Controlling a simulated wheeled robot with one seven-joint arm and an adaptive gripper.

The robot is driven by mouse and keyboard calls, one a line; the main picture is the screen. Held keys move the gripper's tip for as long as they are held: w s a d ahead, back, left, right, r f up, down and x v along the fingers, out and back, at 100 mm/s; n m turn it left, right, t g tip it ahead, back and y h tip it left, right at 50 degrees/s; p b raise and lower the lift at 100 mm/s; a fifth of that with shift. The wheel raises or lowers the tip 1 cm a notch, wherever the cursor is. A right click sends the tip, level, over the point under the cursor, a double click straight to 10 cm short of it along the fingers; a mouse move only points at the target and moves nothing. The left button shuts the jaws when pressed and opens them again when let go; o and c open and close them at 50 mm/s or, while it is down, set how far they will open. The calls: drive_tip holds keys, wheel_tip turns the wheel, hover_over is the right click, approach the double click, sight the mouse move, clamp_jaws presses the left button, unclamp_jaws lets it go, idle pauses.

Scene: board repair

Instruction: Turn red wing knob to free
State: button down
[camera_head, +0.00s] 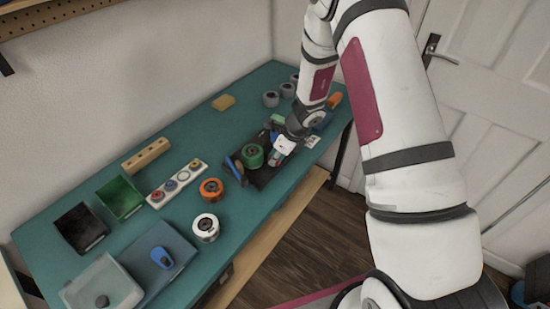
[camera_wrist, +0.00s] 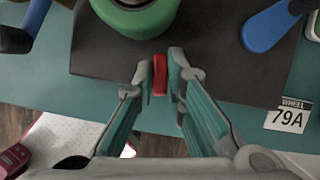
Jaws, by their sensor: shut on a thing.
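The red wing knob (camera_wrist: 160,75) is between my gripper's fingertips (camera_wrist: 161,72) in the wrist view, at the near edge of a dark board (camera_wrist: 210,45). My gripper is shut on it, one finger on each side. The knob stands edge-on, its flat wing running away from me. In the head view my gripper (camera_head: 276,156) is low over the board (camera_head: 262,178), and the knob is hidden there. A green round part (camera_wrist: 140,15) sits on the board just beyond the knob, and also shows in the head view (camera_head: 252,156).
A blue lever (camera_wrist: 270,27) lies on the board to the right, near a "79A" label (camera_wrist: 288,117). On the teal table (camera_head: 130,190) are an orange spool (camera_head: 211,188), a white spool (camera_head: 206,226), a green bin (camera_head: 120,197) and a black bin (camera_head: 80,228).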

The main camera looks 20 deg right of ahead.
drive_tip(key=n+b, duration=0.1)
drive_tip(key=n, duration=0.1)
drive_tip(key=n+g, duration=0.1)
drive_tip(key=shift+w+d+f+n+y+b, duration=0.1)
drive_tip(key=shift+w+n+y+b, duration=0.1)
drive_tip(key=shift+n+y+b, duration=0.15)
drive_tip(key=n+g+b, duration=0.2)
drive_tip(key=n, duration=0.2)
drive_tip(key=shift+w+n, duration=0.1)
drive_tip(key=shift+n, duration=0.15)
drive_tip(key=n+g+b, duration=0.1)
drive_tip(key=n+b, duration=0.1)
drive_tip(key=n, duration=0.2)
drive_tip(key=shift+g+b, duration=0.3)
drive_tip(key=shift+b, duration=0.05)
drive_tip(key=shift+n+g+b, duration=0.6)
drive_tip(key=shift+n+b, duration=0.1)
drive_tip(key=shift+n, duration=1.1)
drive_tip(key=c, duration=1.6)
unclamp_jaws()
drive_tip(key=shift+c, duration=0.2)
